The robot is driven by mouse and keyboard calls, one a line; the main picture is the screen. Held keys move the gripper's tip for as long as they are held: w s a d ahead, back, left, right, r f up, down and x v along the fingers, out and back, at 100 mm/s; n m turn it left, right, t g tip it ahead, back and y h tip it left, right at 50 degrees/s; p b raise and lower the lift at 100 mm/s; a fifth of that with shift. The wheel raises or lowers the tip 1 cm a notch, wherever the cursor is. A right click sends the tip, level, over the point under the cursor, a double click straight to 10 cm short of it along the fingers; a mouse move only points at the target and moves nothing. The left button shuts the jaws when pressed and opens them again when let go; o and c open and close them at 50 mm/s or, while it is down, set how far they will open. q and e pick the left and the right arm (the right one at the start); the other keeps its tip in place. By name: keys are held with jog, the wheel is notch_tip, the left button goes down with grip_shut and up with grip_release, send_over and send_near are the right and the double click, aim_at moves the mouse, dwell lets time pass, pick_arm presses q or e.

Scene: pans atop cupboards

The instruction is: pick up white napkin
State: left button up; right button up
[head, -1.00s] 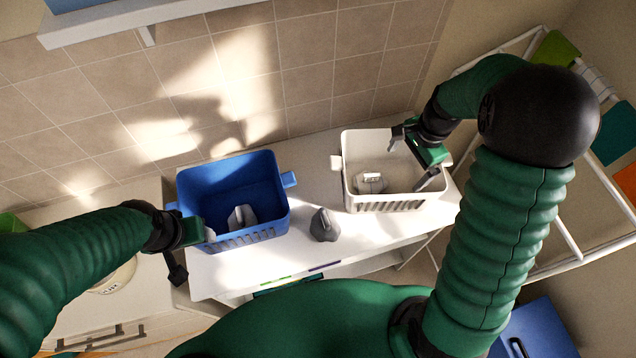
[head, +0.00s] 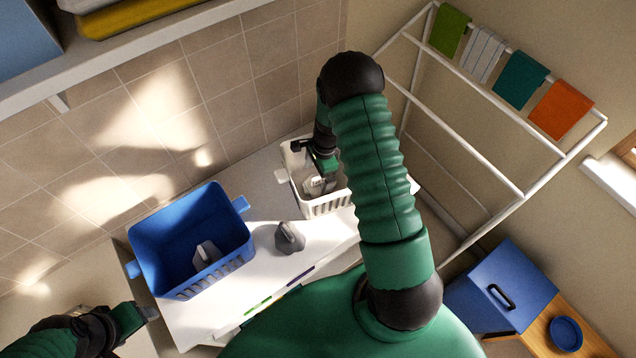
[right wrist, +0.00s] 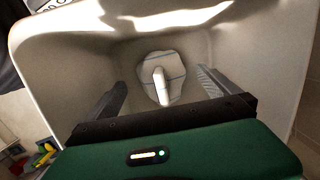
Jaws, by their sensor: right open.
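A pale, whitish lump with a raised ridge (head: 316,187), possibly the napkin, lies in the white basket (head: 330,206). In the right wrist view this pale thing (right wrist: 163,82) lies on the basket floor. My right gripper (head: 312,164) reaches down into the basket from above, partly hidden by my arm. It is open and empty, with its fingers (right wrist: 162,90) apart on either side of the pale thing in the picture. A white striped cloth (head: 483,54) hangs on the drying rack. My left gripper (head: 146,313) is at the lower left; its jaws are unclear.
A blue basket (head: 160,240) with a grey lump (head: 206,255) in it stands left on the white cupboard top (head: 215,312). Another grey lump (head: 289,238) stands between the baskets. The white drying rack (head: 460,168) is at the right, with green, teal and orange cloths.

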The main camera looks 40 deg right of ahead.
aim_at(317, 183)
notch_tip(317, 183, down, 4)
jog(key=shift+a+r+p, duration=0.1)
jog(key=shift+r+p, duration=0.05)
jog(key=shift+p, duration=0.7)
jog(key=shift+f, duration=0.3)
jog(key=shift+d+f, duration=0.15)
jog(key=shift+d, duration=0.25)
jog(key=c, duration=0.5)
jog(key=shift+a, duration=0.3)
jog(key=c, duration=1)
